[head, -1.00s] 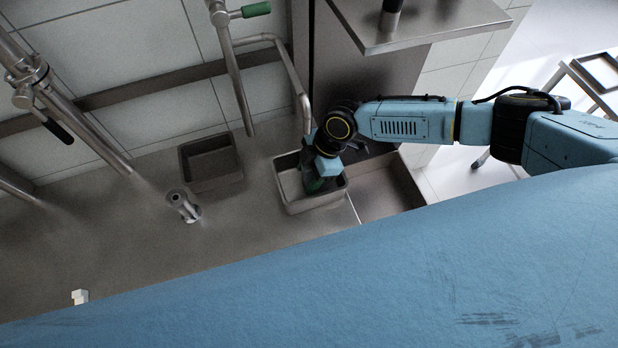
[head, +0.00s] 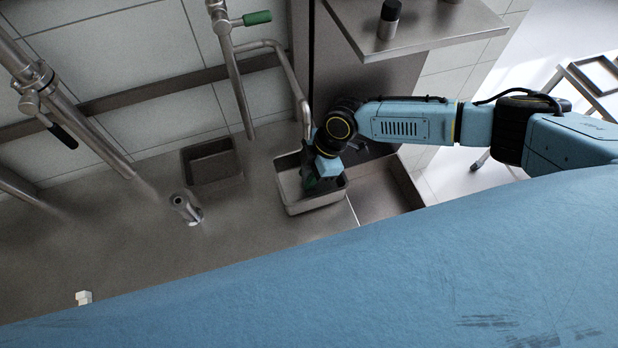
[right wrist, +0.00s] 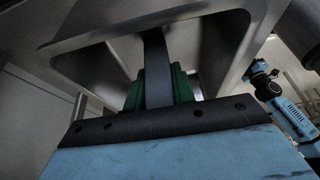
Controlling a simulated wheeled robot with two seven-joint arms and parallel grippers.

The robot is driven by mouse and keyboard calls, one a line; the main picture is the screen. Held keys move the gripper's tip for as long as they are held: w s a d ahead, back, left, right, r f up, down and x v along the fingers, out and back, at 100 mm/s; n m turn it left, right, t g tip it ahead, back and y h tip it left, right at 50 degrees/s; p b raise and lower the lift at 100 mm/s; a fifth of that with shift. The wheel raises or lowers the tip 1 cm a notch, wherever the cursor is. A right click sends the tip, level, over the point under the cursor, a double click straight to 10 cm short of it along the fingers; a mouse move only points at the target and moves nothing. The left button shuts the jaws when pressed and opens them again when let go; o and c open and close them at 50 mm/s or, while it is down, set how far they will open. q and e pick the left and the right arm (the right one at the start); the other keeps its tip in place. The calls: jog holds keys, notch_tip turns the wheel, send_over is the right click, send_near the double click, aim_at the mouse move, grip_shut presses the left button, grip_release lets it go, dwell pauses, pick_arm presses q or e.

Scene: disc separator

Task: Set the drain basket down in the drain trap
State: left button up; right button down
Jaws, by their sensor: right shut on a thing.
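The drain basket appears to be the grey rectangular metal tray (head: 281,186) in the head view. My right gripper (head: 311,181) reaches down into it. In the right wrist view, the green fingers (right wrist: 160,88) are shut on a dark upright strip inside the tray (right wrist: 90,60). A dark rectangular recess (head: 186,170) in the counter to the left looks like the drain trap; it shows empty. The basket is to its right, apart from it. My left gripper is out of the head view; a small blue arm end (right wrist: 260,72) shows in the wrist view, its fingers unclear.
A curved pipe (head: 290,75) runs down close behind the basket. A short metal fitting (head: 183,207) stands in front of the recess. A larger sunken basin (head: 385,185) lies to the right. A metal shelf (head: 430,30) overhangs at the back right. Counter shows bare between recess and basket.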

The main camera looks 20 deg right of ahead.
jog(key=shift+r+p, duration=1.75)
jog(key=shift+r, duration=0.5)
